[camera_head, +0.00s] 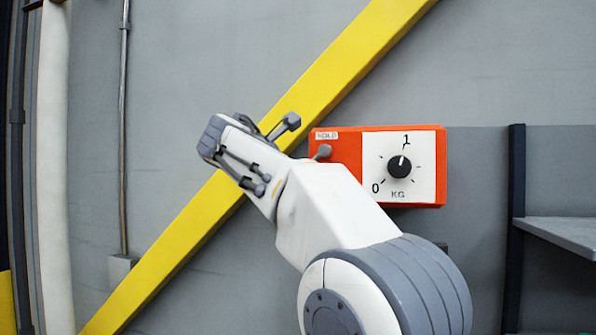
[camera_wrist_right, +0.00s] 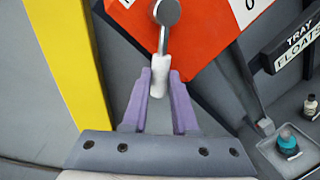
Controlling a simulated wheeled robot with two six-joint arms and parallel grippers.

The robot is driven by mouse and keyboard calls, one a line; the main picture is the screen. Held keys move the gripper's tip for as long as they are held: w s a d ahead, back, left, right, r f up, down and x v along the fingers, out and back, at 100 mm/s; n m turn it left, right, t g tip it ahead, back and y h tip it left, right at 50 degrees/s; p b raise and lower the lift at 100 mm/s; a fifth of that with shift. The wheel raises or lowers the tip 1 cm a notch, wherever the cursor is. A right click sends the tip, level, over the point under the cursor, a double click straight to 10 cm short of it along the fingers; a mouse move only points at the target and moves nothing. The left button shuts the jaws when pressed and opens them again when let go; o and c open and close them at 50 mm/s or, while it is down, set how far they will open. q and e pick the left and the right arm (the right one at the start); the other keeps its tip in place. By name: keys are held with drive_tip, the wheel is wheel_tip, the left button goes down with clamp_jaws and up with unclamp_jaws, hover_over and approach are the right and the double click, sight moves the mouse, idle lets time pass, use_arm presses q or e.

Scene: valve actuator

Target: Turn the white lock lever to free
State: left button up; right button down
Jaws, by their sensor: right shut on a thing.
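The white lock lever (camera_wrist_right: 162,62) shows in the right wrist view. It hangs from a round grey pivot (camera_wrist_right: 167,12) on the orange box (camera_wrist_right: 200,30). My right gripper (camera_wrist_right: 159,84) has its two purple fingers shut on the lever's white end, one on each side. In the head view the orange box (camera_head: 344,138) is on the wall, and my right arm covers its lower left. A grey knob (camera_head: 322,152) shows at the box's left; the white grip is hidden there. My left gripper is in neither view.
The box has a white dial plate (camera_head: 428,165) with a black knob (camera_head: 399,167) pointing near 1. A yellow diagonal beam (camera_head: 340,70) crosses behind my arm. A grey shelf (camera_head: 570,232) is at right. The wrist view shows a teal bottle (camera_wrist_right: 287,140) in a tray.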

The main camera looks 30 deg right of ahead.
drive_tip(key=shift+w+a+r+m, duration=0.1)
drive_tip(key=shift+a+r+m, duration=0.05)
drive_tip(key=shift+r+m, duration=0.15)
idle(0.4)
drive_tip(key=c, duration=0.7)
unclamp_jaws()
drive_tip(key=b+v, duration=0.2)
drive_tip(key=v, duration=0.8)
drive_tip(key=shift+r, duration=0.15)
